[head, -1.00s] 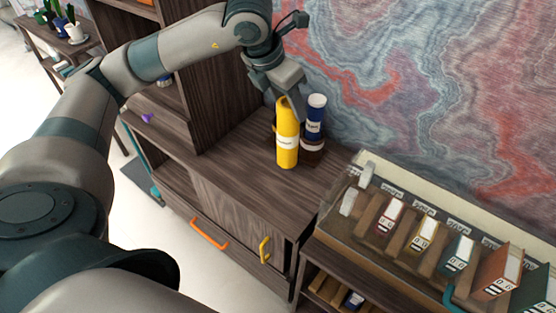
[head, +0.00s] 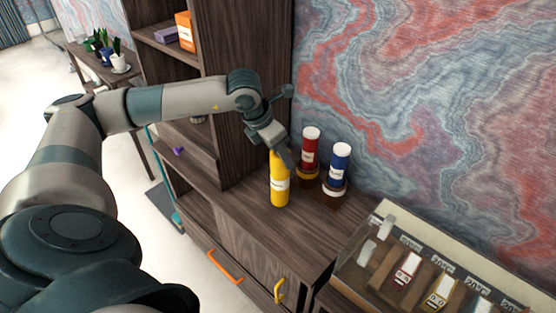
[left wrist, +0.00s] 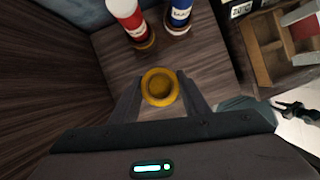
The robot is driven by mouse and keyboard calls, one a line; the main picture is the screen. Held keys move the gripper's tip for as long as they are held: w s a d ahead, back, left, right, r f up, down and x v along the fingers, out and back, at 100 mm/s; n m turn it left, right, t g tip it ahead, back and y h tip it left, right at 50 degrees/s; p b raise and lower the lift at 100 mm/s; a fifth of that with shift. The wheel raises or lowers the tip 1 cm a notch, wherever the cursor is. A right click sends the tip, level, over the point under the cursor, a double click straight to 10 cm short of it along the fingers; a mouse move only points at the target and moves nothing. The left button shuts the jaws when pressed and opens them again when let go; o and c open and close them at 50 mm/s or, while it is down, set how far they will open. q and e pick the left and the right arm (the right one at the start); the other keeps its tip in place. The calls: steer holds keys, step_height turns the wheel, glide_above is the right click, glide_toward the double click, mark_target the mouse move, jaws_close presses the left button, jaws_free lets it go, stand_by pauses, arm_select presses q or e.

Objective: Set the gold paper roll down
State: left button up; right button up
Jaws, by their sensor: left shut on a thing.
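The gold paper roll (head: 279,188) is a yellow upright tube with a white label, over the dark wood cabinet top (head: 250,215). My left gripper (head: 281,153) is shut on its upper end from above. In the left wrist view the roll (left wrist: 159,87) shows end-on as a gold ring between the two fingers. Its lower end is at or just above the cabinet top; I cannot tell if it touches.
A red roll (head: 310,148) and a blue roll (head: 340,165), both white-capped, stand upright behind and to the right, by the marbled wall. A tall wooden shelf (head: 240,60) rises on the left. The cabinet's front area is clear.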

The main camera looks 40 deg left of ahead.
mark_target(280, 178)
arm_select(q)
steer(key=shift+a+f, duration=0.3)
steer(key=shift+a, duration=0.15)
step_height(280, 178, down, 3)
steer(key=shift+f+p, duration=0.2)
steer(key=shift+p, duration=0.8)
steer(key=shift+f, duration=0.25)
